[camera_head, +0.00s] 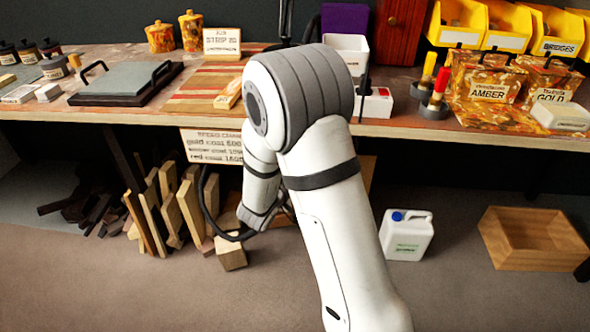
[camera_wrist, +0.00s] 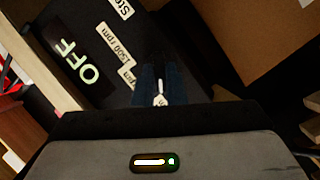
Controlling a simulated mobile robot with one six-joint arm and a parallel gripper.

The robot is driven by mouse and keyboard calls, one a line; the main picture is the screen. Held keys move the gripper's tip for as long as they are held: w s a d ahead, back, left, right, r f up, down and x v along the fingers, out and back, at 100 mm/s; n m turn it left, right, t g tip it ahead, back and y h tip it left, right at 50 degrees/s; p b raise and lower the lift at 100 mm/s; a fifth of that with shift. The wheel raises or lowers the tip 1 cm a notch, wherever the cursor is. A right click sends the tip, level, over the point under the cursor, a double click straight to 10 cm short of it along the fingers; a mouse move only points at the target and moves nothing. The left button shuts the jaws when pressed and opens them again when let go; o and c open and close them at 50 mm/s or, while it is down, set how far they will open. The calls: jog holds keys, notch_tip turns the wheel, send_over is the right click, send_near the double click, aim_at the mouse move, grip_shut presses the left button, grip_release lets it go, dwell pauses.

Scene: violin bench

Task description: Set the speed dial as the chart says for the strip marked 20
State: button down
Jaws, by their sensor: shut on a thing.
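In the wrist view, my gripper (camera_wrist: 160,88) has its dark fingers closed at a black panel (camera_wrist: 125,55). A white mark of the speed dial (camera_wrist: 159,88) shows between the fingers; most of the dial is hidden. The panel's display (camera_wrist: 76,60) reads OFF. A label beside it (camera_wrist: 110,40) reads 1500 rpm; others are partly covered. In the head view, my arm hides the gripper and panel. The chart (camera_head: 212,146) hangs below the bench edge, with gold, amber and red coat lines; its numbers are hard to read. A card (camera_head: 222,42) on the bench reads STRIP 20.
The bench holds jars (camera_head: 160,37), a black tray (camera_head: 125,84), amber and gold tins (camera_head: 490,90) and yellow bins (camera_head: 480,25). Below are wood offcuts (camera_head: 170,205), a white canister (camera_head: 407,235) and a wooden crate (camera_head: 535,238). Floor in front is clear.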

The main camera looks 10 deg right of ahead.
jog(key=shift+s+d+m+y+b, duration=0.15)
jog(key=shift+m+y+b, duration=0.6)
jog(key=shift+m+y, duration=0.85)
jog(key=shift+d+m+y+b, duration=0.15)
jog(key=shift+m+y+b, duration=0.65)
jog(key=shift+m, duration=1.5)
jog(key=c, duration=1.5)
grip_release()
jog(key=shift+r, duration=0.1)
